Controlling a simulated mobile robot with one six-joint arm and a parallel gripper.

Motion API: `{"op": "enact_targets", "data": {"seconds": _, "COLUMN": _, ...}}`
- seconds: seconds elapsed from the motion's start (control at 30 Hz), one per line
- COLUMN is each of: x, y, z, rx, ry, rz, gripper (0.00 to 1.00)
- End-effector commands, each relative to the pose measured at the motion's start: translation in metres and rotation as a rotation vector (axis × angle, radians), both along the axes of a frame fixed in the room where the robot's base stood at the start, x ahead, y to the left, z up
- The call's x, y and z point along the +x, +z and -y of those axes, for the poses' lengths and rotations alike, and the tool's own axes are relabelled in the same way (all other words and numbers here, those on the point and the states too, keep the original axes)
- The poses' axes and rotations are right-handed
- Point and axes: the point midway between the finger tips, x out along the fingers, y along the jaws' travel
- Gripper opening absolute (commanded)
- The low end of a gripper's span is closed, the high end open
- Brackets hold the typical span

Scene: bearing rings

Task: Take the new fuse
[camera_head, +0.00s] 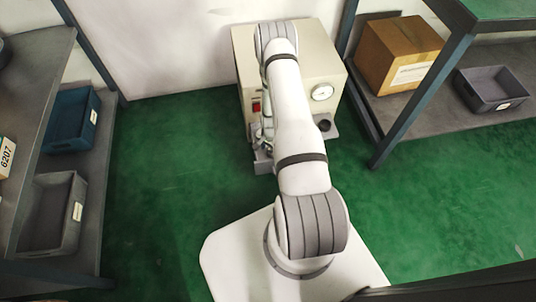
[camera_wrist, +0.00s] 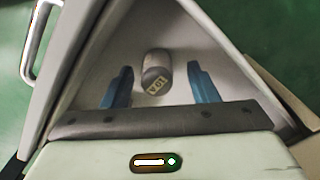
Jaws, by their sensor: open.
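My gripper (camera_wrist: 161,88) is open, with one blue finger to the left and one to the right of the cylinder. Gaps show between the cylinder and both fingers. I cannot tell how deep the fingertips reach beside it. In the head view my arm hides the gripper and fuse in front of the beige machine (camera_head: 292,92).
The machine has a gauge, a red switch and a small ledge (camera_head: 326,127) at right. A light handle (camera_wrist: 36,45) is at the wrist view's left. Shelves with a blue bin (camera_head: 72,120), grey bins (camera_head: 492,88) and a cardboard box (camera_head: 398,52) flank clear green floor.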

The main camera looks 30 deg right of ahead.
Motion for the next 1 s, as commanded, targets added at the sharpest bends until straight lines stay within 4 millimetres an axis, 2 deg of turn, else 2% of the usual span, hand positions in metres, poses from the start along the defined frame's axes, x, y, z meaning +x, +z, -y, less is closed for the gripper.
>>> {"op": "enact_targets", "data": {"seconds": 0.2, "x": 0.0000, "y": 0.0005, "z": 0.0004, "rx": 0.000, "ry": 0.000, "rz": 0.000, "gripper": 0.52}}
{"op": "enact_targets", "data": {"seconds": 0.77, "x": -0.0003, "y": 0.0006, "z": 0.0010, "rx": 0.000, "ry": -0.001, "rz": 0.000, "gripper": 0.06}}
{"op": "enact_targets", "data": {"seconds": 1.0, "x": -0.0002, "y": 0.0021, "z": 0.0011, "rx": 0.000, "ry": -0.002, "rz": 0.000, "gripper": 0.05}}
